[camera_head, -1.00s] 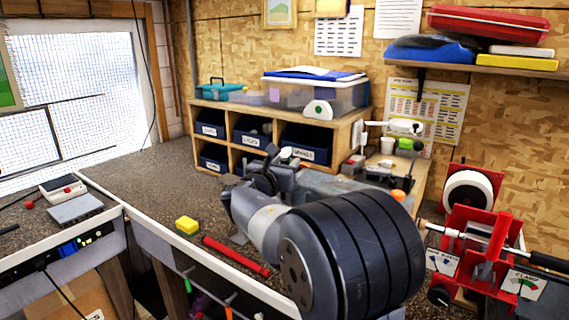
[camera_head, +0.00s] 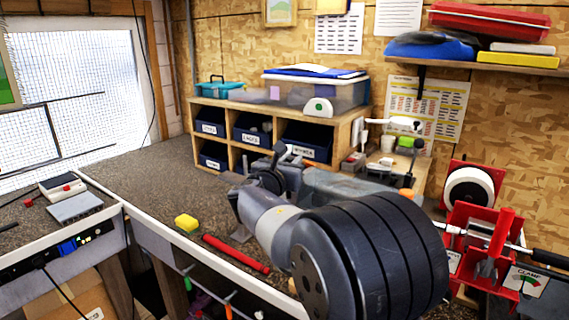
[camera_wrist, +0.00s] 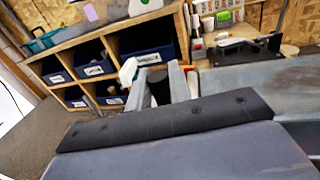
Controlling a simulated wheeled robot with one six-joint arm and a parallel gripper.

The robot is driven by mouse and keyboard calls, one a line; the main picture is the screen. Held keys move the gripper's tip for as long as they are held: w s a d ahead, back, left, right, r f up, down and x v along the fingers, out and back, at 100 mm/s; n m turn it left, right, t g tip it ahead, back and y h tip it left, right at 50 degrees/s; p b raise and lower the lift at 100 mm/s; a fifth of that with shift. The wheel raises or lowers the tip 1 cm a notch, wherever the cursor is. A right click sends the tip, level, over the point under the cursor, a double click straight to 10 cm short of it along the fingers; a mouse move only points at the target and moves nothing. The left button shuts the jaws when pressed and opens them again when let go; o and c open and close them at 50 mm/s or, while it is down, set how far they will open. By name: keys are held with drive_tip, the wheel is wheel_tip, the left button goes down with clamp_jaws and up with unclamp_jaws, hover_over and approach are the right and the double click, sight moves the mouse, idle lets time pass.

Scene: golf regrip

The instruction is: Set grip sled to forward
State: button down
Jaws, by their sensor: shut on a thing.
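No part that I can surely name as the grip sled shows. A red clamp stand (camera_head: 482,232) with a grey jaw and a rod through it is at the right of the head view. A clamp dial card (camera_head: 525,280) is on its front, and my arm covers part of its left side. My gripper (camera_wrist: 158,84) shows in the wrist view, its grey fingers close about a small dark part (camera_wrist: 160,92) that I cannot identify. A white piece shows at its left. My own arm mostly hides the gripper in the head view.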

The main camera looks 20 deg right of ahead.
drive_tip(key=shift+s+d+b, duration=0.15)
drive_tip(key=shift+s+d, duration=0.3)
drive_tip(key=shift+s, duration=0.2)
drive_tip(key=shift+s+d+b, duration=0.15)
drive_tip(key=shift+s+d, duration=0.25)
drive_tip(key=shift+s, duration=0.2)
drive_tip(key=c, duration=1.3)
unclamp_jaws()
drive_tip(key=shift+c, duration=0.2)
drive_tip(key=b+v, duration=0.1)
drive_tip(key=v, duration=1)
drive_tip(key=shift+b, duration=0.3)
drive_tip(key=shift+w+d, duration=0.1)
drive_tip(key=shift+w, duration=0.05)
